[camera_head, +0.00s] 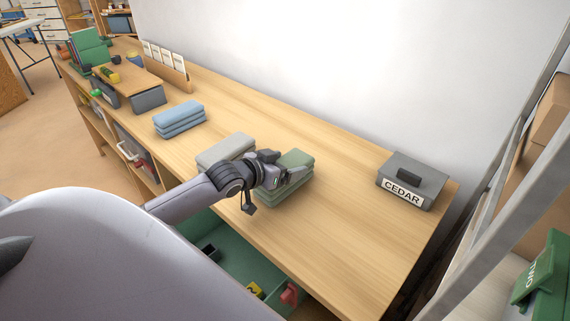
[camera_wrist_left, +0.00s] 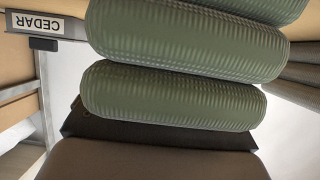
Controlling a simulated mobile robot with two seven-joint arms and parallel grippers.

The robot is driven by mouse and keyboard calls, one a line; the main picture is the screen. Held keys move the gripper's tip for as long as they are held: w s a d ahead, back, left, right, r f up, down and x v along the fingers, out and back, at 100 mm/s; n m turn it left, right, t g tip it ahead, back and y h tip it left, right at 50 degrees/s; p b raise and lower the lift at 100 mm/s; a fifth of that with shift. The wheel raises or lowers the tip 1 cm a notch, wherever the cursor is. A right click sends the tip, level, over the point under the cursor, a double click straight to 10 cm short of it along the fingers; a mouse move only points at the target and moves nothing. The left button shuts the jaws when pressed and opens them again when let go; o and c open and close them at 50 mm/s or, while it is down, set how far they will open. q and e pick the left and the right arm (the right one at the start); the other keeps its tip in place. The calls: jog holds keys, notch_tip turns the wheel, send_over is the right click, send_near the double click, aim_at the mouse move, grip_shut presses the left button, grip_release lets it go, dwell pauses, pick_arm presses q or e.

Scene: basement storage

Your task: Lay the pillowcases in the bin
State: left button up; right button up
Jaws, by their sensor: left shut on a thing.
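A stack of green folded cloths (camera_head: 284,190) lies on the wooden bench (camera_head: 335,240). My left gripper (camera_head: 292,176) is at the stack's left side, shut on green cloth. In the left wrist view, the thick ribbed folds of the green stack (camera_wrist_left: 180,95) fill the middle, close to the dark gripper part (camera_wrist_left: 150,138). A grey-white folded stack (camera_head: 226,150) lies just left of my gripper, and a blue folded stack (camera_head: 180,118) lies farther left. Which stack is the pillowcases, I cannot tell. My right gripper is out of view.
A grey lidded box labelled CEDAR (camera_head: 405,181) stands at the bench's right end. Below the front edge is an open green container (camera_head: 228,265) with small items. A white wall runs behind the bench. A metal frame (camera_head: 497,190) stands at right. Bare bench lies right of the green stack.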

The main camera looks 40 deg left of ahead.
pick_arm(q)
jog(key=o, duration=1)
jog(key=shift+f, duration=0.1)
jog(key=shift+r, duration=0.2)
jog(key=v, duration=1.2)
jog(key=shift+p, duration=0.45)
